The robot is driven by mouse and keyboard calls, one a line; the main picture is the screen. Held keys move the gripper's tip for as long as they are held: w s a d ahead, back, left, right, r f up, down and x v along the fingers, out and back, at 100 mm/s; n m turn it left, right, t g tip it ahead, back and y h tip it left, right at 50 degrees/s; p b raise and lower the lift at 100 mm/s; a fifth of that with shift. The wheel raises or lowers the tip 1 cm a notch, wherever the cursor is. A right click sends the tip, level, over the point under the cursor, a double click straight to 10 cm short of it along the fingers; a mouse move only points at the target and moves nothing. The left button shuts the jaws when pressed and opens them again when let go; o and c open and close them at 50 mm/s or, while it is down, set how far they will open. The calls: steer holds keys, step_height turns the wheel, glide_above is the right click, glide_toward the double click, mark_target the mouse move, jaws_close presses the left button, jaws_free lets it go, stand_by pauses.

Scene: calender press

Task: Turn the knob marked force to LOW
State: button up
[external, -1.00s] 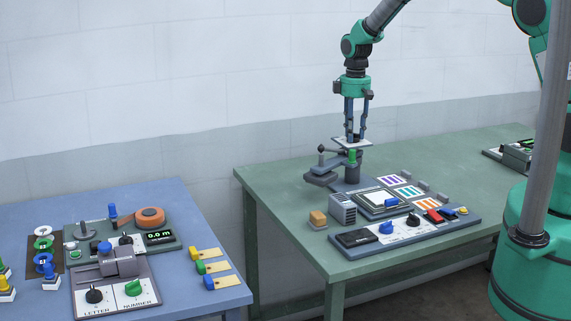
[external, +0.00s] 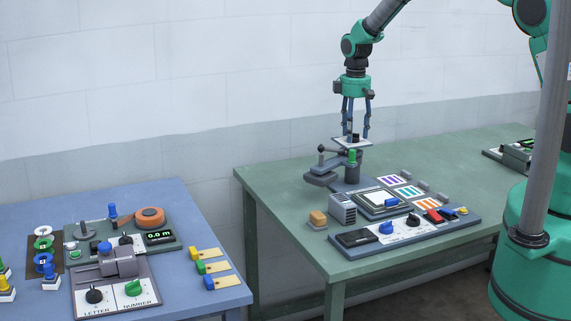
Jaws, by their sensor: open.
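My gripper (external: 356,136) points straight down over the green table, with its fingers spread. A small dark knob (external: 354,138) shows between and just below the fingertips, on a white plate (external: 341,143) on top of a dark press-like stand (external: 352,172). The fingers look apart from the knob, but contact is hard to judge. The plate's marking and the knob's pointer are too small to read, so I cannot tell its setting or confirm the word force. A panel in front carries a blue knob (external: 386,228) and a black knob (external: 413,220); their labels are unreadable too.
A green cylinder (external: 351,156) and a dark lever (external: 335,150) stand close to the gripper. A grey box (external: 343,208), a yellow block (external: 317,217) and coloured cards (external: 391,181) lie in front. The blue table (external: 205,300) at left holds other devices.

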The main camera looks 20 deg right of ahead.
step_height(320, 180, up, 12)
stand_by(0.6)
stand_by(0.4)
steer(key=shift+r+n+b, duration=0.5)
steer(key=shift+r+n, duration=0.2)
steer(key=shift+r, duration=0.15)
step_height(320, 180, down, 14)
steer(key=shift+r, duration=0.1)
stand_by(0.5)
steer(key=shift+c, duration=0.2)
steer(key=c, duration=1.1)
